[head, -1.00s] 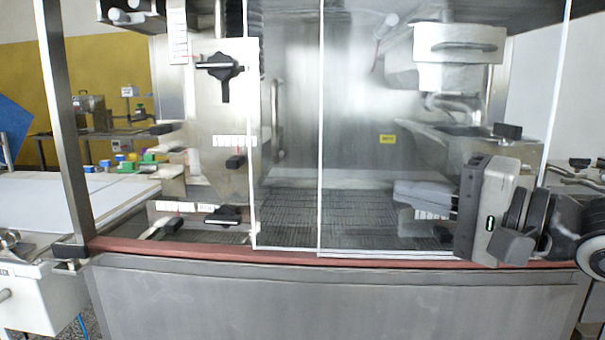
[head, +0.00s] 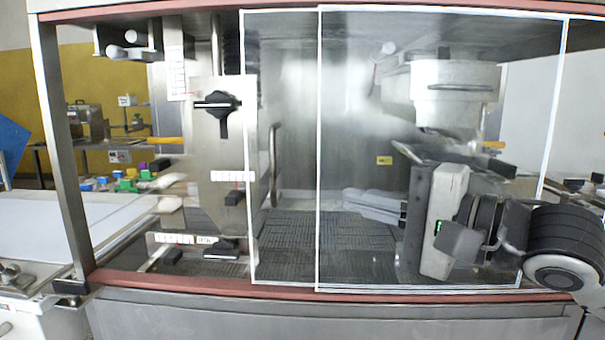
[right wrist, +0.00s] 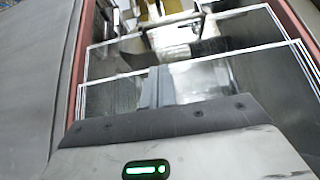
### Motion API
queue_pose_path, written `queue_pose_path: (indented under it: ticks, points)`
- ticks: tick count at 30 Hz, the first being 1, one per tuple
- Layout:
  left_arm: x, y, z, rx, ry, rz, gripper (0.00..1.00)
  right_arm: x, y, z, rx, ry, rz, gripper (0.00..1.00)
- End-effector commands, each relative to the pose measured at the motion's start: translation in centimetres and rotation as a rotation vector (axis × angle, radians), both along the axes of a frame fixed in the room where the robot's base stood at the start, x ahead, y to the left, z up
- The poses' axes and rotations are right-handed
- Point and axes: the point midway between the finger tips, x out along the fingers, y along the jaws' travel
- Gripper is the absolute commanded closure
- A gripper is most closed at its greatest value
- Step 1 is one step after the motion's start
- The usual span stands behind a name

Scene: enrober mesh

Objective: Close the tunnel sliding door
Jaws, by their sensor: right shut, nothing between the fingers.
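The tunnel sliding door is clear panels with thin white edges in the red-railed frame of the machine. One panel (head: 283,110) has its left edge left of centre; another panel (head: 345,110) overlaps it and reaches to the right. Left of them the opening is uncovered. A grey vertical bar handle (head: 274,165) shows near the first panel's left edge; I cannot tell which surface it is on. My right gripper (head: 350,203) is shut and empty, at the lower right panel, fingers pointing left. In the right wrist view its fingers (right wrist: 155,75) lie over the panels; contact is unclear. My left gripper is out of view.
A metal plate with a black knob (head: 218,102) stands in the uncovered left part. A frame post (head: 62,150) bounds the opening at left. The red lower rail (head: 180,284) runs along the front. A white belt (head: 60,215) leads off left.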

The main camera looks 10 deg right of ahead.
Motion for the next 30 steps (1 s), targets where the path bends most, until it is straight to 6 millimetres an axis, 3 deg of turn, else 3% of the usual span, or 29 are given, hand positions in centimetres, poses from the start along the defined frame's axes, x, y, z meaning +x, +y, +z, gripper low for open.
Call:
queue_pose_path:
  ticks: [7,15,30]
  points:
    - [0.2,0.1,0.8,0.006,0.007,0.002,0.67,3.7,3.1,0.4,0.004,-0.002,0.004,1.0]
    - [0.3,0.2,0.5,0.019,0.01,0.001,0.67,4.0,6.3,0.1,0.0,-0.001,0.002,1.0]
    - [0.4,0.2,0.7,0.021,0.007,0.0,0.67,4.1,6.8,0.0,-0.001,0.001,-0.001,1.0]
